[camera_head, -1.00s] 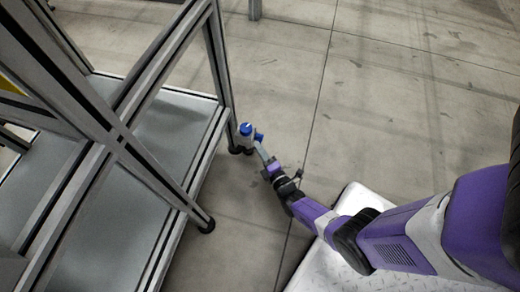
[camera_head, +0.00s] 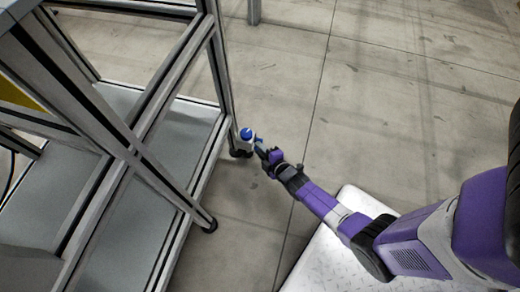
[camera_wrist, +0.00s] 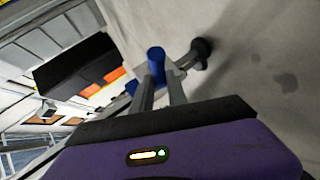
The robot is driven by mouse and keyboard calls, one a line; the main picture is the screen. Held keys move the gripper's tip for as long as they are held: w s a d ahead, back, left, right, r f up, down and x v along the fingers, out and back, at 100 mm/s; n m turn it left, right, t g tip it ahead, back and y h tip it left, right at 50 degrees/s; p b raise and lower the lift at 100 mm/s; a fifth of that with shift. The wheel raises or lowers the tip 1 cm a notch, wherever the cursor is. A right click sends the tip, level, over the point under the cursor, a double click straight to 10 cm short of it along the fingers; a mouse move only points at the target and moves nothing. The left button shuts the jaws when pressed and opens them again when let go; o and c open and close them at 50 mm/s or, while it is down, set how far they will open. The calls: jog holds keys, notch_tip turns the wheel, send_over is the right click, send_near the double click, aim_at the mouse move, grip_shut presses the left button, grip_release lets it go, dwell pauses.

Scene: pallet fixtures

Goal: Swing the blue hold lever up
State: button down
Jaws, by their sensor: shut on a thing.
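The blue hold lever (camera_wrist: 156,64) shows in the wrist view as a short blue cylinder between my fingertips. In the head view its blue end (camera_head: 258,140) is small and partly hidden by my gripper (camera_head: 260,147). It belongs to a white fitting with a blue round top (camera_head: 246,134), low on the corner post of the metal frame. My gripper (camera_wrist: 162,82) is shut on the lever, with one finger on each side. The exact contact is too small to make out.
The metal frame (camera_head: 222,75) with grey shelf panels stands to the left, its post and diagonal brace close to my gripper. A dark round foot (camera_wrist: 201,47) stands just past the lever. Open concrete floor (camera_head: 400,120) lies to the right.

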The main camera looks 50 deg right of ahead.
jog(key=shift+r+y, duration=0.25)
jog(key=shift+y, duration=0.05)
jog(key=d+m+g+y, duration=0.1)
jog(key=y, duration=0.1)
jog(key=w+d+r+m+g+y, duration=0.1)
jog(key=y, duration=0.1)
jog(key=d+r+m+g+y+b, duration=0.1)
jog(key=m+y, duration=0.1)
jog(key=shift+w+d+g, duration=0.2)
jog(key=shift+d+g, duration=0.1)
jog(key=shift+d, duration=0.1)
jog(key=shift+w+d+r+m+g+y+b, duration=0.1)
jog(key=shift+d+m+g+y+b, duration=0.2)
jog(key=shift+y+b, duration=0.4)
jog(key=shift+w+d+r+m+g+y+b, duration=0.15)
jog(key=shift+m+y+b, duration=0.25)
jog(key=shift+b, duration=0.5)
jog(key=shift+f, duration=0.1)
jog(key=c, duration=1.3)
grip_release()
jog(key=shift+d, duration=0.1)
